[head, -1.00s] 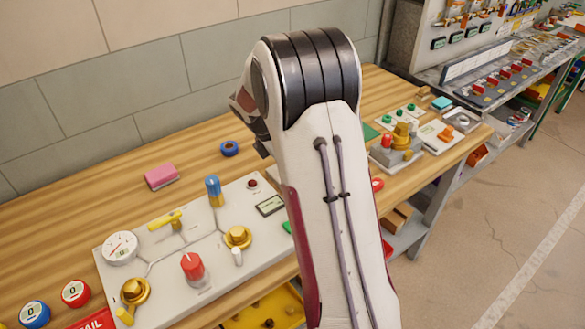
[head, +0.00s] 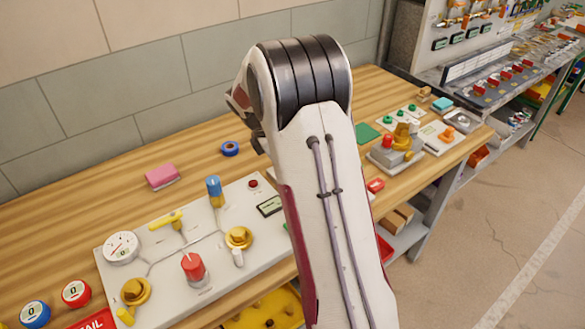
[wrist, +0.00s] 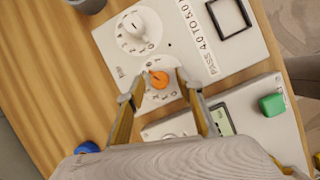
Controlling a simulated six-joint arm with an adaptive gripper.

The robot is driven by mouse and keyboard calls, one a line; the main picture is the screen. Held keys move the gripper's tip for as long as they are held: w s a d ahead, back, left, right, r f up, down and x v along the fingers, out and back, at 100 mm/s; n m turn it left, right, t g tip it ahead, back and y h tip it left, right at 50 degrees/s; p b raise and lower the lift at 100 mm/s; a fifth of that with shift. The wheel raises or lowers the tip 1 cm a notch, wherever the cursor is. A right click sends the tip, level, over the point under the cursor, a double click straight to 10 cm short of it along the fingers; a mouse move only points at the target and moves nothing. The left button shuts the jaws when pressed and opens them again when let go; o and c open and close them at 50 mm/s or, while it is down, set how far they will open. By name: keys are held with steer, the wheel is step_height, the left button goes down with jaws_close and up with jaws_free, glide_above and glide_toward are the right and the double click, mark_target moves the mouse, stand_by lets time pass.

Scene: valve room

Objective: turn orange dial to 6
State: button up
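The orange dial (wrist: 159,80) shows in the wrist view, a round knob on a white disc with markings around it, on a light panel (wrist: 197,62). The markings are too small to read. My gripper (wrist: 156,87) is open, with one fingertip to the left of the dial and one to the right. A gap shows between the fingers and the dial; I cannot tell how high they are above the panel. In the head view my arm hides the dial and most of the gripper.
A white dial (wrist: 134,26) sits beside the orange one on the same panel. A panel with a green button (wrist: 271,104) and a small display lies close to the right finger. In the head view a valve board (head: 150,262) stands on the bench, left of my arm.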

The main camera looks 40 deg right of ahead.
steer(key=shift+d+n, duration=0.1)
steer(key=shift+n, duration=0.2)
steer(key=shift+s+n+t, duration=0.2)
steer(key=shift+n+t, duration=0.6)
steer(key=shift+n, duration=0.8)
steer(key=shift+s+n+t, duration=0.1)
steer(key=shift+n+t, duration=0.8)
steer(key=shift+n, duration=1.5)
steer(key=shift+r+y, duration=0.1)
steer(key=shift+y, duration=0.2)
